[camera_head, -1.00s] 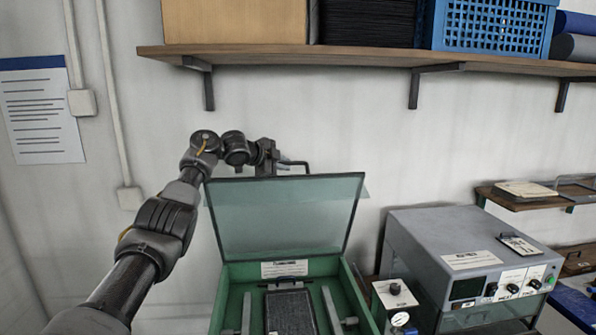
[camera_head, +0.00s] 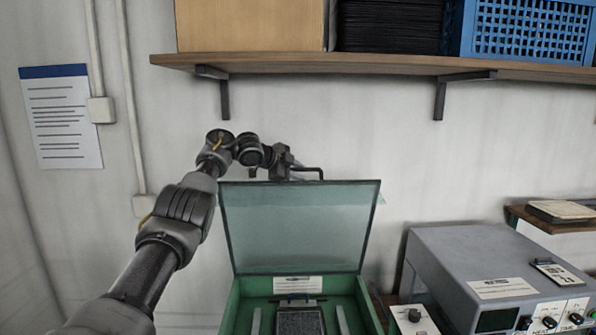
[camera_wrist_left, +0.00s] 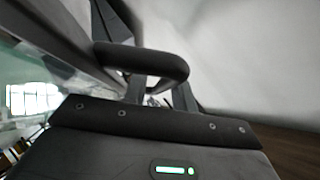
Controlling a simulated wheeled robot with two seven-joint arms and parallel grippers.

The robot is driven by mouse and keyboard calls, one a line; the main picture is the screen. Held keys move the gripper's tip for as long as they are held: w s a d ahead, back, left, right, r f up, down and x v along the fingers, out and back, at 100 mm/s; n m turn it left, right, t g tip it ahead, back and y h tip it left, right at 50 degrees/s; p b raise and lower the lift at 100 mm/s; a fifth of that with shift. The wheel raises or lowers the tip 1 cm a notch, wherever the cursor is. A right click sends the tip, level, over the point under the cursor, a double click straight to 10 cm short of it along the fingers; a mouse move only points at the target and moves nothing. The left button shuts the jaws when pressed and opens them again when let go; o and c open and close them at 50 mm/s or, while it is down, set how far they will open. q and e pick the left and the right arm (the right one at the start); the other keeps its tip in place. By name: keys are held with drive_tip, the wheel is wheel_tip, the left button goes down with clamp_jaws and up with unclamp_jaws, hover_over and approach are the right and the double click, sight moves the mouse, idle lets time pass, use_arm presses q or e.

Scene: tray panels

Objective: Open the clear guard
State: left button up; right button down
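The clear guard (camera_head: 298,228) is a tinted see-through panel with a dark frame. It stands raised, near upright, at the back of the green box (camera_head: 233,305). Its dark bar handle (camera_head: 308,170) shows just above the top edge, and a dark handle bar (camera_wrist_left: 150,62) also crosses the left wrist view. My left gripper (camera_head: 285,165) is at the handle, behind the guard's top edge. Its fingertips are partly hidden, so I cannot tell whether they are closed on the bar. My right gripper is not in view.
A wooden shelf (camera_head: 390,65) with a cardboard box and a blue crate (camera_head: 525,30) hangs above the arm. A grey instrument (camera_head: 480,265) stands right of the green box, with a small knobbed unit (camera_head: 413,318) between. The wall between guard and shelf is clear.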

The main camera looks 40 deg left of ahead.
sight(275, 185)
use_arm(q)
drive_tip(key=shift+o, duration=0.4)
drive_tip(key=shift+w, duration=0.1)
drive_tip(key=shift+a, duration=0.1)
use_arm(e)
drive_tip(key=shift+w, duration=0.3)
